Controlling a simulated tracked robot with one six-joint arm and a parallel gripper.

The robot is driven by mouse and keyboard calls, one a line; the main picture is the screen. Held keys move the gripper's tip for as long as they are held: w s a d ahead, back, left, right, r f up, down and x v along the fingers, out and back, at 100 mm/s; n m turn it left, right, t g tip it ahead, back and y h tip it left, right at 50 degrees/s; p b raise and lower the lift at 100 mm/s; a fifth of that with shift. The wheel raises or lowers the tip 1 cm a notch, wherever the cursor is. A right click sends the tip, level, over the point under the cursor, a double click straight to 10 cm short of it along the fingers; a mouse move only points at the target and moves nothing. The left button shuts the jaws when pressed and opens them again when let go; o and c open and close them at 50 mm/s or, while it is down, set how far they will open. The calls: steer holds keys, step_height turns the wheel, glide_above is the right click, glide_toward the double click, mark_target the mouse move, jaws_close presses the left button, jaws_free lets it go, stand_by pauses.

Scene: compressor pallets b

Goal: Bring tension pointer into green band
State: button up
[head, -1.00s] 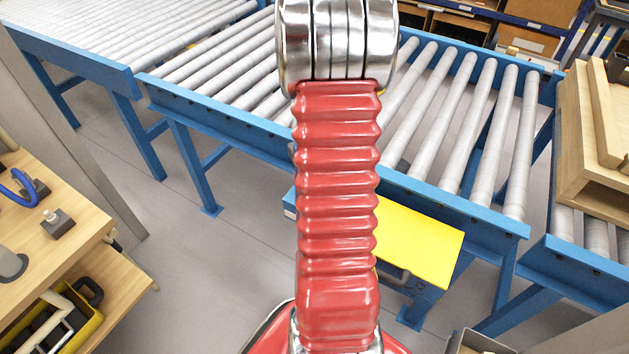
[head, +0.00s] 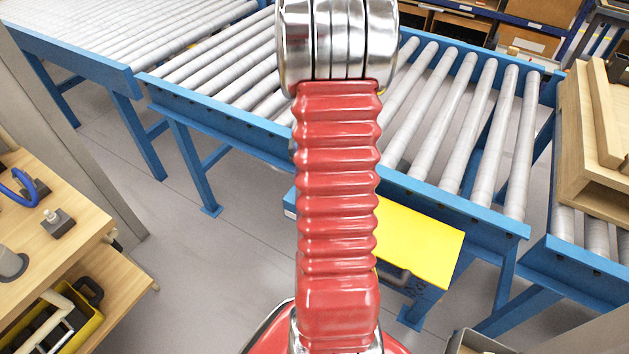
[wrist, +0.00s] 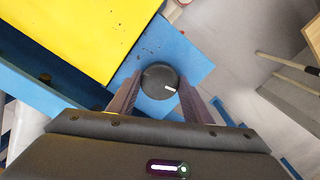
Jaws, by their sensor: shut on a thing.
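A round black knob (wrist: 160,81) with a white line on its face shows in the wrist view, in front of a blue plate (wrist: 188,58). My gripper (wrist: 158,92) is shut on the knob, with one finger on its left and one on its right. The white line points to the right and slightly down. A yellow cover (wrist: 75,32) lies at the upper left; it also shows in the head view (head: 420,240) below the blue conveyor frame. I see no tension pointer or green band in either view. In the head view my own arm hides the gripper and knob.
Roller conveyors (head: 465,125) with blue frames run across the head view. Wooden pallets (head: 597,140) stand at the right. A wooden bench (head: 50,235) with a yellow bin (head: 88,330) is at the left. Grey floor between them is clear.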

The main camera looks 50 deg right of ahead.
steer(key=o, duration=1.1)
steer(key=shift+c, duration=0.2)
step_height(320, 180, up, 14)
steer(key=shift+f, duration=0.15)
